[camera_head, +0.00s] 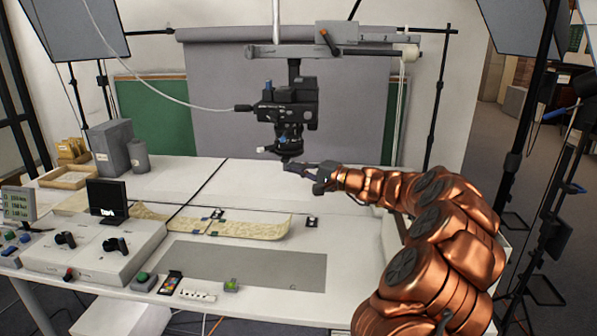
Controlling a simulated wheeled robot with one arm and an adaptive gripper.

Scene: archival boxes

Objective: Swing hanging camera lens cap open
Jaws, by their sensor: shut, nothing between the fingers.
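A black camera (287,105) hangs lens-down from an overhead bar above the table. Its lens (288,134) points at the table. A small pale piece, perhaps the lens cap (270,149), juts out to the left at the lens's lower end; its exact shape and hinge are too small to tell. My gripper (289,167) comes in from the right on my copper arm. It is shut and empty, with its tips just below the lens's lower end. I cannot tell whether the tips touch the lens or cap.
A white table (270,185) holds a long parchment scroll (235,226) and a grey mat (245,265). A control console (95,250) and a small screen (107,199) stand at left. Grey boxes (112,148) stand behind. A white cable (150,85) runs to the camera's left side.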

